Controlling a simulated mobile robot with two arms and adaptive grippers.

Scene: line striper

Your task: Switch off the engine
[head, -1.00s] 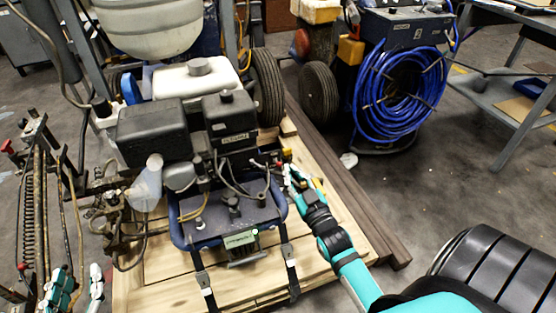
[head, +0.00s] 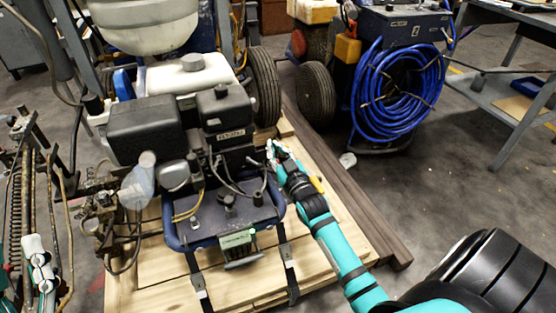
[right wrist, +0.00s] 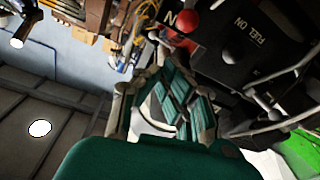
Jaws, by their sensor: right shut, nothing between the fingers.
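The engine (head: 145,130) has black covers and sits on the line striper, below a white tank. In the right wrist view a black engine panel (right wrist: 245,55) carries a "FUEL ON" label, and a round red knob (right wrist: 184,21) sits on it. My right gripper (head: 272,150) is at the engine's right side, shut and empty. In the right wrist view its fingers (right wrist: 170,95) point up, with the red knob just beyond them; whether they touch is unclear. My left gripper (head: 38,265) is at the lower left, away from the engine; its jaws are not clear.
The striper stands on a wooden pallet (head: 165,275). Black wheels (head: 265,85) stand right of the engine. A machine with a coiled blue hose (head: 400,95) and a grey workbench (head: 510,85) are farther right.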

